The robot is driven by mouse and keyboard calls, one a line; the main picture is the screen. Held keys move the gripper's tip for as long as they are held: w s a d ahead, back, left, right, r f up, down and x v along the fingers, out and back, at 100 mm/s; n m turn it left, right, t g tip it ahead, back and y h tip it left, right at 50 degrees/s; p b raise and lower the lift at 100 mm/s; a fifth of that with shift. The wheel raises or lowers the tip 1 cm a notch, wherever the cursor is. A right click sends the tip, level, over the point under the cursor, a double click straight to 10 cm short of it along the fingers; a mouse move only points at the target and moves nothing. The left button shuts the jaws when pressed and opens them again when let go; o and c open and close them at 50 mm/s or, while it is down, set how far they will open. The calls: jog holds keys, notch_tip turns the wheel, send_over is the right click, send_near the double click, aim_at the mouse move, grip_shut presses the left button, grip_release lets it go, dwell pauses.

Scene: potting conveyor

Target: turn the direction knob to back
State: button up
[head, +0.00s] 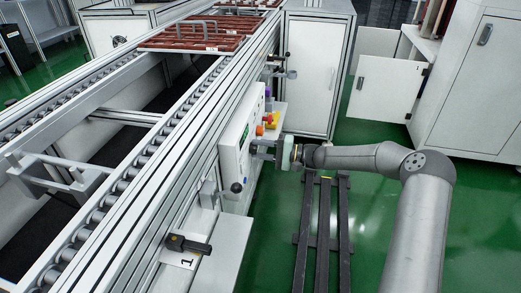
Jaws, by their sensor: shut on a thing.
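A white control box (232,156) is mounted on the near side of the conveyor (155,130). My gripper (258,150) reaches in from the right and meets the front face of the box. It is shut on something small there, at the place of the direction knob. The knob itself is hidden behind the fingers, so its setting cannot be read.
Reddish-brown trays (190,40) lie on the far rollers. Dark floor rails (323,225) run below my arm. A cabinet door (385,88) stands open at right.

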jog(key=o, duration=1)
jog(key=shift+d, duration=0.1)
jog(key=s+d+p, duration=0.2)
jog(key=d+p, duration=0.2)
jog(key=d, duration=1.3)
jog(key=shift+s, duration=0.35)
jog(key=s+a+r+n+g+h+p, duration=0.2)
jog(key=s+a+r+g+h+p, duration=0.15)
jog(key=s+r+p, duration=0.4)
jog(key=s+a+r+n+g+h+p, duration=0.1)
jog(key=s+a+r+g+h+p, duration=0.1)
jog(key=s+a+r+h+p, duration=0.5)
jog(key=s+d+r+t+h+p, duration=0.1)
jog(key=s+d+r+h+p, duration=0.1)
jog(key=s+r+p, duration=0.3)
jog(key=s+d+r+n+t+h+p, duration=0.1)
jog(key=s+d+r+p, duration=0.4)
jog(key=s+r, duration=0.5)
jog(key=s+d+r+t+h+p, duration=0.1)
jog(key=s+d+r+h+p, duration=0.3)
jog(key=s+r, duration=0.4)
jog(key=shift+s+d+r+p, duration=0.15)
jog(key=shift+s+r+p, duration=0.2)
jog(key=shift+r+p, duration=0.25)
